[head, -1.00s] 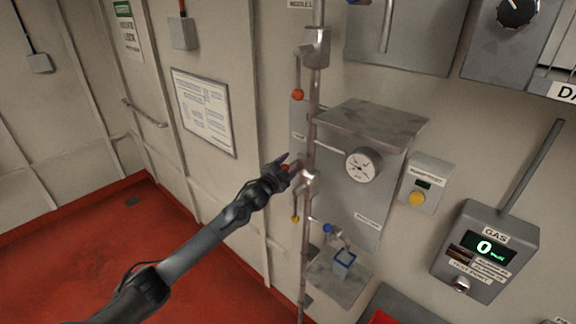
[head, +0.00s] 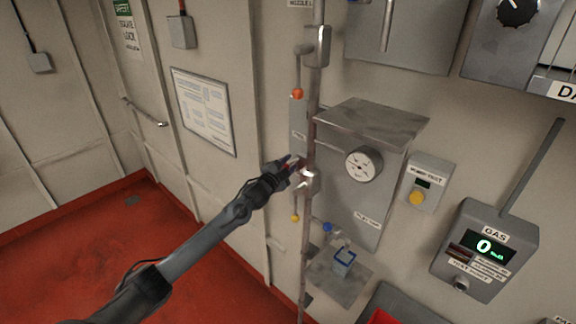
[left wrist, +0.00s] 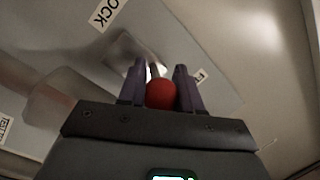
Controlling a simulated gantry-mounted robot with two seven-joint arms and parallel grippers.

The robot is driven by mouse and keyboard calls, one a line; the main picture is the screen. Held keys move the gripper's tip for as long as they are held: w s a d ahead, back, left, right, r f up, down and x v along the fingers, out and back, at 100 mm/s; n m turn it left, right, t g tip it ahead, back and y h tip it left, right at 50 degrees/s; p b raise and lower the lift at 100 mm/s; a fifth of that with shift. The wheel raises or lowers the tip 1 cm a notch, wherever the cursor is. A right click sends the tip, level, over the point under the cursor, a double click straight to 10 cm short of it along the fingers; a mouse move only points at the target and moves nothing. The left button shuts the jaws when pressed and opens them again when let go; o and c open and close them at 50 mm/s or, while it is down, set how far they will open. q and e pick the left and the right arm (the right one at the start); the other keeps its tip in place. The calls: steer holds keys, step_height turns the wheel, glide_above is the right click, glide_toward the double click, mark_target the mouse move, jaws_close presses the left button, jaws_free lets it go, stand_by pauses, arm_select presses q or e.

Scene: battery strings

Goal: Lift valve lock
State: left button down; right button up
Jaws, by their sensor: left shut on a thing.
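My left gripper (head: 295,164) is at the vertical pipe (head: 310,130) in the head view, level with the gauge. In the left wrist view its two purple fingers (left wrist: 160,88) stand on either side of a red round knob (left wrist: 161,94) and are shut on it. The knob sits on a pale stem in front of a grey plate (left wrist: 60,55). In the head view the fingers mostly hide the knob. My right gripper is not in view.
An orange ball (head: 297,94) is on the pipe above my gripper; a yellow ball (head: 295,218) is below. A gauge (head: 363,164) and a grey hood (head: 372,122) are to the right. A blue-rimmed cup (head: 344,258) stands lower down. Open red floor (head: 150,240) lies left.

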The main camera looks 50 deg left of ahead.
arm_select(q)
step_height(320, 180, up, 4)
steer(key=shift+f+p, duration=0.1)
steer(key=shift+p, duration=0.85)
steer(key=c, duration=0.8)
jaws_free()
steer(key=shift+f, duration=0.15)
steer(key=shift+s+d, duration=0.1)
steer(key=shift+s, duration=0.05)
